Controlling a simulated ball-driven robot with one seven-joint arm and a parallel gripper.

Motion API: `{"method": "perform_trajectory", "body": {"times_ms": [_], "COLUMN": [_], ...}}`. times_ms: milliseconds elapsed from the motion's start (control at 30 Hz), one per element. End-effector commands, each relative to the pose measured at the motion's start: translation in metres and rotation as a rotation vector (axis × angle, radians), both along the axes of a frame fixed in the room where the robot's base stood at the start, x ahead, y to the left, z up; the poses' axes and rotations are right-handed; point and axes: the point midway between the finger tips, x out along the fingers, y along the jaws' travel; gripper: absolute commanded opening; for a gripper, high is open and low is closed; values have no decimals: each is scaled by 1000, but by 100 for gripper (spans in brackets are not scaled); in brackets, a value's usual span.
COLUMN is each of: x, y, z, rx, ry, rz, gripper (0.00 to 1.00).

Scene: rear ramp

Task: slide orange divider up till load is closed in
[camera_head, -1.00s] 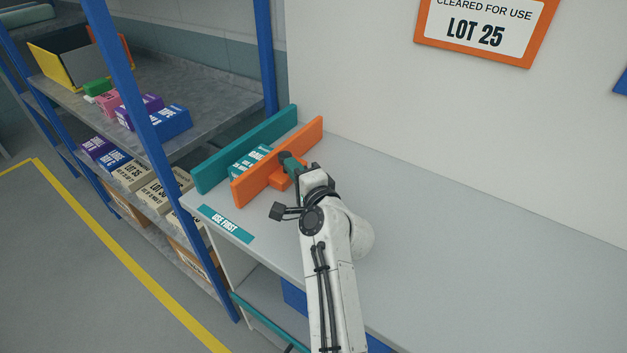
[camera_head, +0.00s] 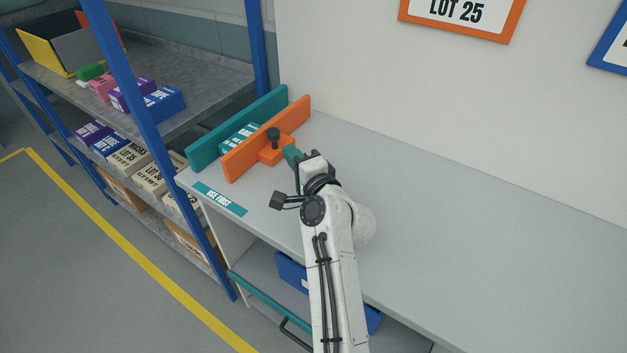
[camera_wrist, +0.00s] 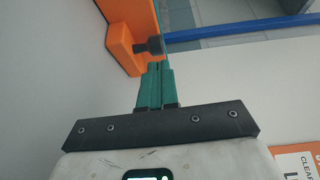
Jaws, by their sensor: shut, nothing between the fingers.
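The orange divider (camera_head: 239,157) stands upright on the grey counter, roughly parallel to a teal divider (camera_head: 205,148). Teal boxes (camera_head: 238,136) with white lettering sit between the two, partly hidden behind the orange one. A dark knob (camera_head: 273,135) stands on an orange block on the divider's near side. My gripper (camera_head: 291,154) is shut and empty, just to the right of the knob and apart from it. In the wrist view the green fingers (camera_wrist: 156,80) are together, with the knob (camera_wrist: 149,46) just beyond their tips beside the orange divider (camera_wrist: 123,22).
A teal "USE FIRST" label (camera_head: 220,199) lies on the counter's front left. A blue-posted shelf (camera_head: 215,115) with several boxes stands at the left. A white wall (camera_head: 400,90) runs along the back. The counter (camera_head: 480,230) is clear to the right.

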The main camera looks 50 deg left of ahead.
Motion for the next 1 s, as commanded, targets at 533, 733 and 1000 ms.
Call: {"method": "perform_trajectory", "body": {"times_ms": [533,733,1000], "x": [-15,-17,-17], "y": [-81,-88,-88], "z": [3,4,4], "rx": [0,0,0], "ry": [0,-1,0], "rz": [-2,-1,0], "gripper": [0,0,0]}}
